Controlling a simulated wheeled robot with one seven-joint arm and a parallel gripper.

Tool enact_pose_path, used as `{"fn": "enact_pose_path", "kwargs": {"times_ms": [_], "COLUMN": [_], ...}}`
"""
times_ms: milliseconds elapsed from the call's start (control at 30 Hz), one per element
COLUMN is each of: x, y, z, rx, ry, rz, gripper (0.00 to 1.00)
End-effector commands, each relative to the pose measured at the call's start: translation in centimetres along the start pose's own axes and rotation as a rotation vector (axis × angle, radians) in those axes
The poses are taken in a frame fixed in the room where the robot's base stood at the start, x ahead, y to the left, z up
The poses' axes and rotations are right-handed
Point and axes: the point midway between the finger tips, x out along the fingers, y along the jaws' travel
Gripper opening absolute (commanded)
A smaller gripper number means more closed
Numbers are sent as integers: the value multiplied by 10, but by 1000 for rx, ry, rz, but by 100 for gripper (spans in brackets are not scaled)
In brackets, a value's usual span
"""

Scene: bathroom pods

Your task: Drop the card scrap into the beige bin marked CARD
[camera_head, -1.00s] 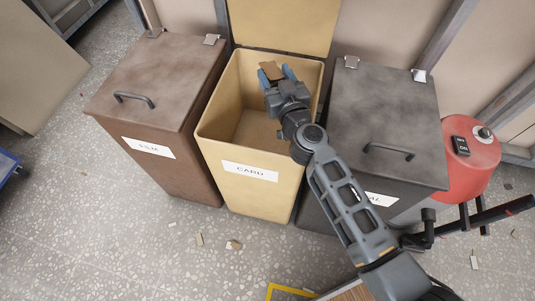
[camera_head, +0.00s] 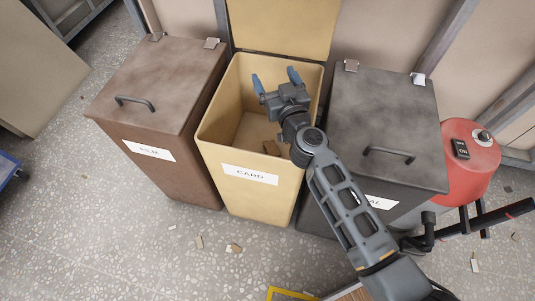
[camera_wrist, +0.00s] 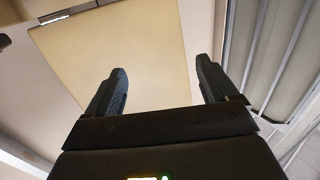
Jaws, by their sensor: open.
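The beige bin (camera_head: 220,135) marked CARD stands in the middle of the head view with its lid (camera_head: 280,25) raised open at the back. The brown card scrap (camera_head: 271,148) is inside this bin, low down, partly hidden by my arm. My gripper (camera_head: 275,76) is over the bin's mouth, its blue fingers spread wide with nothing between them. In the wrist view my gripper (camera_wrist: 158,85) also shows open and empty, facing the beige lid (camera_wrist: 130,50).
A brown bin marked FILM (camera_head: 165,90) with a closed lid stands at left. A dark grey bin (camera_head: 385,110) with a closed lid stands at right, under my arm. A red drum-shaped machine (camera_head: 470,165) is further right. Small scraps lie on the speckled floor.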

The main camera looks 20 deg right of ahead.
Motion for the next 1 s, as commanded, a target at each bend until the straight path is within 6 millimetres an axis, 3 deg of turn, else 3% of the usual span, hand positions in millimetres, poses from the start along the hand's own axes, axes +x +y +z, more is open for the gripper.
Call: {"fn": "enact_pose_path", "kwargs": {"times_ms": [333, 700, 1000], "x": [0, -33, -50], "y": [0, 65, 98], "z": [-45, -84, -104], "rx": [-1, -2, 0], "ry": [0, -1, 0], "rz": [0, 5, 1], "gripper": [86, 86, 86]}}
